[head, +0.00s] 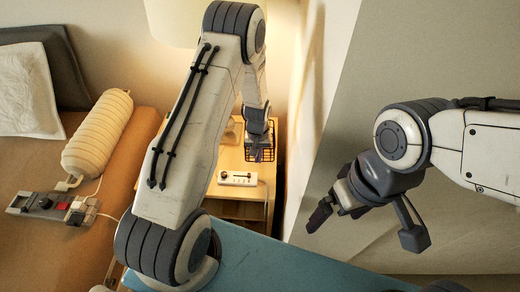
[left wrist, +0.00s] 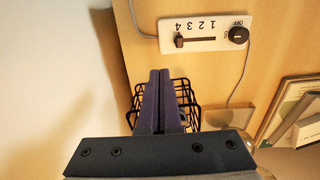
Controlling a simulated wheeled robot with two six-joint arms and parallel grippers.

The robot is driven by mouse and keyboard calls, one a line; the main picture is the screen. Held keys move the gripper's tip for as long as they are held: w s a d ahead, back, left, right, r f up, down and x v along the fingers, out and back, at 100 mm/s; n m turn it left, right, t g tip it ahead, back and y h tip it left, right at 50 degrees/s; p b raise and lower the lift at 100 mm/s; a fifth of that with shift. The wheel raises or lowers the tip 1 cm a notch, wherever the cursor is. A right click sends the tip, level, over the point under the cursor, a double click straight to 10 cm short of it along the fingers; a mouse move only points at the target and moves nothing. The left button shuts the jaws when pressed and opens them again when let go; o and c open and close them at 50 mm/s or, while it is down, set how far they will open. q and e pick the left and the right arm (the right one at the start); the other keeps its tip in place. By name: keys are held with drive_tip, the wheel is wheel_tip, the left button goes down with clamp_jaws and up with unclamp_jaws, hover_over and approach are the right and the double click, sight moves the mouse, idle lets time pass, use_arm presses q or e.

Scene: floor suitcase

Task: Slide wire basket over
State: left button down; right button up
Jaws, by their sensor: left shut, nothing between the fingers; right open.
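The black wire basket (head: 269,142) stands on the small wooden table, partly hidden by my left gripper (head: 258,156). In the left wrist view the basket's thin wires (left wrist: 188,97) show on both sides of the gripper's purple-grey fingers (left wrist: 160,75). These fingers are pressed together with nothing between them. They overlap the basket in the picture; I cannot tell whether they touch its wires or reach inside it. My right gripper (head: 325,212) is open and empty, held away to the right in front of a grey panel.
A white slider control (head: 237,178) with a knob lies on the wooden table (left wrist: 215,75), with a cord from it. Picture frames (left wrist: 294,112) stand at the right in the wrist view. A pale wall (left wrist: 45,80) borders the table's left side there. A bed with a bolster (head: 97,135) is at left.

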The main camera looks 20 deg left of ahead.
use_arm(q)
wheel_tip(320, 180, down, 4)
drive_tip(key=shift+w+a+f, duration=0.1)
drive_tip(key=shift+w+a, duration=0.1)
drive_tip(key=shift+w, duration=0.35)
drive_tip(key=shift+w+a+f, duration=0.1)
drive_tip(key=shift+w+a, duration=0.1)
drive_tip(key=shift+w, duration=0.3)
drive_tip(key=shift+w+a+p, duration=0.3)
drive_tip(key=shift+w, duration=0.5)
